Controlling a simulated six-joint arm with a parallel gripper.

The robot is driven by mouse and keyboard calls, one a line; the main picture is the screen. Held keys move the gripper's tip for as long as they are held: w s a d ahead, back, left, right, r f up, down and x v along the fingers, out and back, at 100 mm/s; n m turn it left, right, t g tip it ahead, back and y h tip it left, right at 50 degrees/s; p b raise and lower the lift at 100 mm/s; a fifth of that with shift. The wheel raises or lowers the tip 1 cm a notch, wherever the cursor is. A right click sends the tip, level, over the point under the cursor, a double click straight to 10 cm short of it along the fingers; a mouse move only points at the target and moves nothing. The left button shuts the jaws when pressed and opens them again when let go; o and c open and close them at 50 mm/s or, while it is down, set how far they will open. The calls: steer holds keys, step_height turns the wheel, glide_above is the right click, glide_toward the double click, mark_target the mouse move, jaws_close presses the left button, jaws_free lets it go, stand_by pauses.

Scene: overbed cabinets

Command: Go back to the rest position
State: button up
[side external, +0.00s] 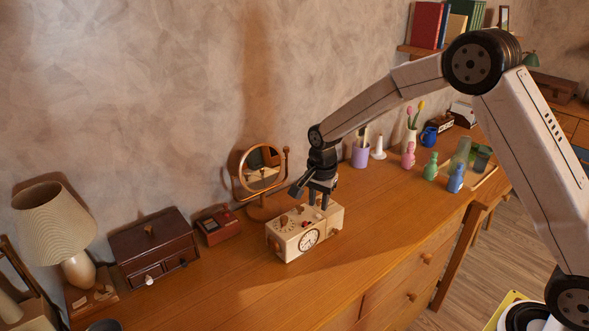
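My gripper (319,199) points down at the top of a cream wooden box (290,238) with a round clock face on its front, standing on the wooden cabinet top. The two dark fingers are at or just above the right part of the box's top. A small gap seems to show between them, but I cannot tell whether they touch the box or hold a part of it. My arm reaches in from the right, bent high over the cabinet.
Left of the box are a round mirror (261,174), a small red-brown box (218,226), a drawer chest (152,248) and a lamp (56,224). To the right are a purple cup (361,154), a green bottle (430,167) and a blue bottle (456,179). The front cabinet top is clear.

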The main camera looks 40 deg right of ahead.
steer(key=s+r+n+t, duration=0.2)
steer(key=s+n, duration=1.1)
steer(key=s, duration=0.9)
steer(key=shift+r+n, duration=0.4)
steer(key=shift+r, duration=0.05)
steer(key=shift+s, duration=0.1)
